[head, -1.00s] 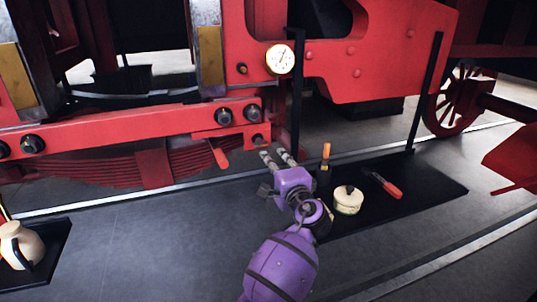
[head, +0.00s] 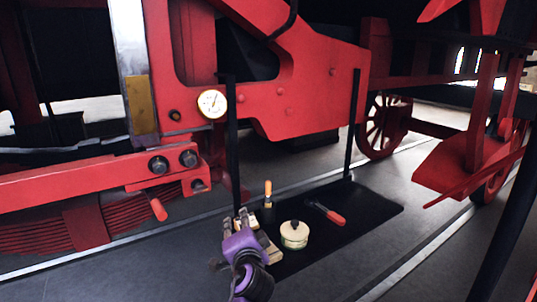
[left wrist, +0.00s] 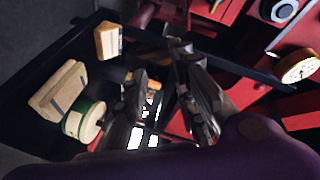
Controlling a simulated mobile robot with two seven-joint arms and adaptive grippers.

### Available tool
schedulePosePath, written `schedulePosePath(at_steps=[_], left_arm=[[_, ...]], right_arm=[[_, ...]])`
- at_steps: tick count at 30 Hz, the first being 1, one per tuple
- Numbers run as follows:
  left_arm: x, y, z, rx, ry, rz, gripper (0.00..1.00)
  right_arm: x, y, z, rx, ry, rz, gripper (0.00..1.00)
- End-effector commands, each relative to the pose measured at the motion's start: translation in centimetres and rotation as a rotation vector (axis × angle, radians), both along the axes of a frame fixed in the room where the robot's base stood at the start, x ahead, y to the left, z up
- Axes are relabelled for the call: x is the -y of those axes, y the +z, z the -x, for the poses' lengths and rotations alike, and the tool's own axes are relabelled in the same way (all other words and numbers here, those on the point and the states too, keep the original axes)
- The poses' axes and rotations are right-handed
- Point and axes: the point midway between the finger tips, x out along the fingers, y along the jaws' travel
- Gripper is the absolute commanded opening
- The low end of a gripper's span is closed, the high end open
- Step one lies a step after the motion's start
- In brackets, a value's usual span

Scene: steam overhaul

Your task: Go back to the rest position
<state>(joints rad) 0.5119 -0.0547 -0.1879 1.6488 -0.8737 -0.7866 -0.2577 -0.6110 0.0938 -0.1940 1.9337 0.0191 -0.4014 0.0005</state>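My left gripper (head: 236,222) is in the lower middle of the head view, over the left end of a black tray. Its fingers are apart with nothing between them, and they also show apart in the left wrist view (left wrist: 158,65). My right gripper is in neither view. Pale wooden blocks (head: 272,254) lie on the tray beside my left gripper, partly hidden by it. A block also shows in the left wrist view (left wrist: 60,90).
The black tray (head: 370,212) holds a cream lidded pot (head: 294,236), a red-handled tool (head: 334,216) and an orange-handled tool (head: 268,188). The red locomotive frame (head: 310,85) with a gauge (head: 212,103) stands behind. The floor in front is clear.

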Motion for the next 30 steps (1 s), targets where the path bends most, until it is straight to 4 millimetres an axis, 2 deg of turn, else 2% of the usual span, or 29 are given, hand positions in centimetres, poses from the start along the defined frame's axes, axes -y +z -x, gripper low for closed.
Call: schedulePosePath(at_steps=[1,5,8,11,12,14,15,21,24,27,30], left_arm=[[-0.2,-3.0,1.4,-0.025,-0.031,0.089,0.25],[-0.5,-9.3,5.4,-0.078,-0.090,0.325,0.25],[-1.2,-14.4,9.9,-0.130,-0.104,0.517,0.25],[-2.3,-19.2,15.7,-0.185,-0.085,0.705,0.25],[-2.9,-21.0,18.2,-0.209,-0.069,0.773,0.25],[-3.8,-23.3,22.0,-0.241,-0.037,0.862,0.25],[-4.4,-24.8,24.6,-0.264,-0.011,0.915,0.25],[-7.3,-30.8,37.0,-0.389,0.135,1.040,0.25],[-8.4,-32.7,41.6,-0.445,0.191,1.033,0.25],[-9.0,-33.9,44.5,-0.482,0.228,1.026,0.25],[-9.3,-34.4,45.9,-0.500,0.245,1.023,0.25]], right_arm=[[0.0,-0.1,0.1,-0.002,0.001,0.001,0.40],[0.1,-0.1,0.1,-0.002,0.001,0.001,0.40],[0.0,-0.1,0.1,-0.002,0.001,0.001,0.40],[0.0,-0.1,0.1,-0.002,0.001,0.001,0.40],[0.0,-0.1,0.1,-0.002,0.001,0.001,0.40],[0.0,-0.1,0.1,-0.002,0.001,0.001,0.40],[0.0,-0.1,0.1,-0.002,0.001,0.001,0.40],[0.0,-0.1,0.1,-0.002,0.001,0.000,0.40],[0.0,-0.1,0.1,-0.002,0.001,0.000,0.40],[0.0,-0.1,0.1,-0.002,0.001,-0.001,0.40],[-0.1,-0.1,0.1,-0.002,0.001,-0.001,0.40]])
